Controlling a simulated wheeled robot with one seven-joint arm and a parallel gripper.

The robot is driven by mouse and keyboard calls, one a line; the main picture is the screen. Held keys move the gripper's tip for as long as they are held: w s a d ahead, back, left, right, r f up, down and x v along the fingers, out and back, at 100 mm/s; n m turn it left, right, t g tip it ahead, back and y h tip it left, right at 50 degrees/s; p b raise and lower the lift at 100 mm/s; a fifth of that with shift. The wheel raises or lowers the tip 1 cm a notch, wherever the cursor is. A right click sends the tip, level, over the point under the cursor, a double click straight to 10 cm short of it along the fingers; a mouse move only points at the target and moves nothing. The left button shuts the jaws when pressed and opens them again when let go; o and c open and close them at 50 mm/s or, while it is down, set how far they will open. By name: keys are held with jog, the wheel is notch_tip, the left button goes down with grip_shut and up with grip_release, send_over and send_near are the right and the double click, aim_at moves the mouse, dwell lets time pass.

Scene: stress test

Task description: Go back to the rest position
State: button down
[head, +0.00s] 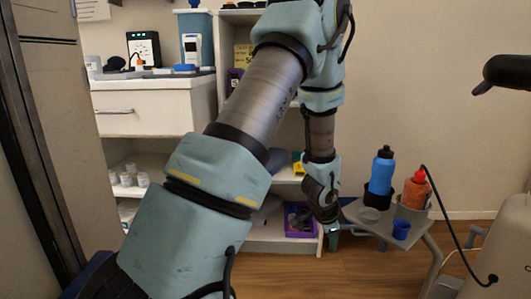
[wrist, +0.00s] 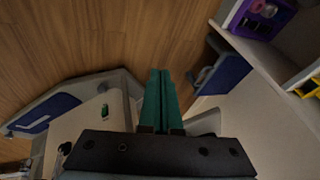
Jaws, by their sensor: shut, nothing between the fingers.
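My gripper (wrist: 161,98) points down over the wooden floor in the wrist view, its two green fingers side by side and shut with nothing between them. In the head view my arm reaches from the lower left up and over, then down to my gripper (head: 331,236) near the left edge of a small grey tray table. My gripper looks close to that edge; I cannot tell whether it touches.
Shelves with a purple bin (head: 300,222) stand behind my arm. A white drawer cabinet (head: 155,108) is at left. Wooden floor (head: 300,268) is open in front.

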jog(key=s+a+r+n+y, duration=0.1)
jog(key=a+r+n, duration=0.35)
jog(key=a, duration=0.35)
jog(key=a+r+n+y, duration=0.2)
jog(key=a+r+n, duration=0.25)
jog(key=a, duration=0.35)
jog(key=s+a+r+n+g, duration=0.2)
jog(key=s+a+r+n, duration=0.45)
jog(key=s+a, duration=0.3)
notch_tip(320, 180, up, 35)
jog(key=p, duration=3.5)
jog(key=shift+s+f, duration=0.15)
jog(key=shift+f, duration=0.05)
